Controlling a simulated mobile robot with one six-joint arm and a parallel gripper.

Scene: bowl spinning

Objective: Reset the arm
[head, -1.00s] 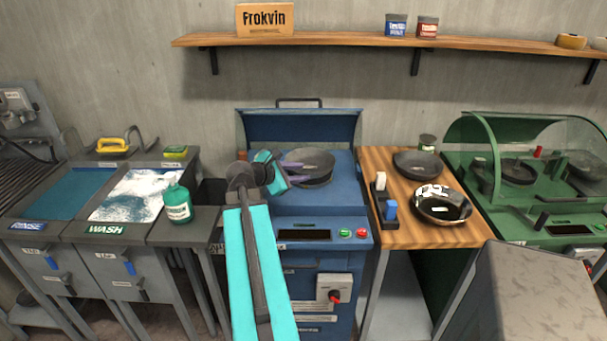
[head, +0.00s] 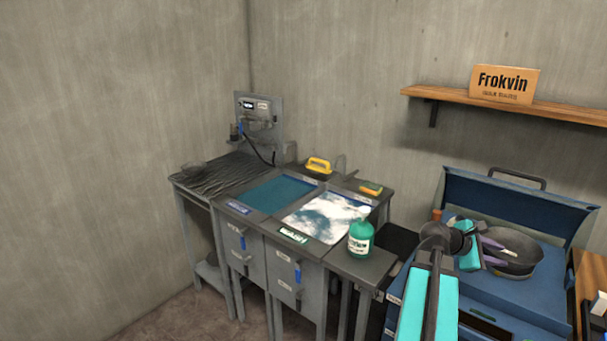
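My arm with its teal links rises at the lower right of the head view. My gripper (head: 488,254) has purple fingers and is at the near left side of a dark bowl (head: 517,250) in the open blue machine (head: 545,300). The fingers overlap the bowl's rim in the picture. I cannot tell whether they touch it or are open or shut.
A rinse basin (head: 266,193) and a foamy wash basin (head: 310,222) stand left of the machine. A green bottle (head: 360,238) stands on the counter beside them. A yellow-handled brush (head: 318,166) and a sponge (head: 371,188) lie behind. A wooden shelf (head: 560,111) is above.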

